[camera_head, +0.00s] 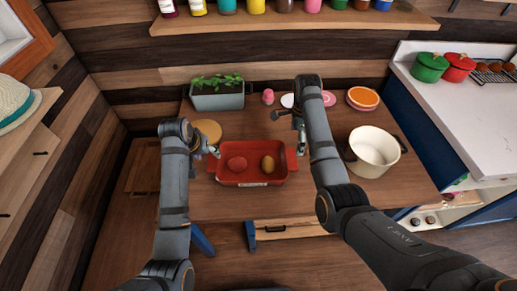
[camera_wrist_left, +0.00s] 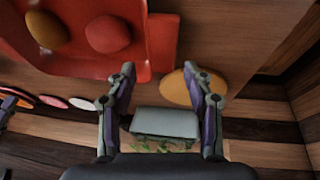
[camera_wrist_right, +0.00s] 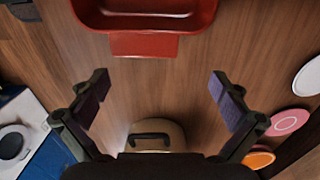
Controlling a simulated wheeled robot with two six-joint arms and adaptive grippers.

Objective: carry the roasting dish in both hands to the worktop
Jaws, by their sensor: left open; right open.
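The red roasting dish (camera_head: 232,181) sits on the wooden table, holding a reddish round item (camera_head: 237,163) and a brownish one (camera_head: 268,164). My left gripper (camera_head: 207,151) is open just off the dish's left end; in the left wrist view the handle (camera_wrist_left: 162,42) lies ahead of its fingertips. My right gripper (camera_head: 287,130) is open above and behind the dish's right end, partly hidden by its arm. In the right wrist view the other handle (camera_wrist_right: 145,44) lies ahead of the open fingers, apart from them. The white worktop (camera_head: 450,98) is at the right.
A cream pot (camera_head: 373,150) stands right of my right arm. A planter (camera_head: 217,97), a round board (camera_head: 207,131) and plates (camera_head: 362,98) lie behind the dish. Green (camera_head: 429,67) and red (camera_head: 459,66) pots and a rack (camera_head: 495,72) occupy the worktop's back; its front is clear.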

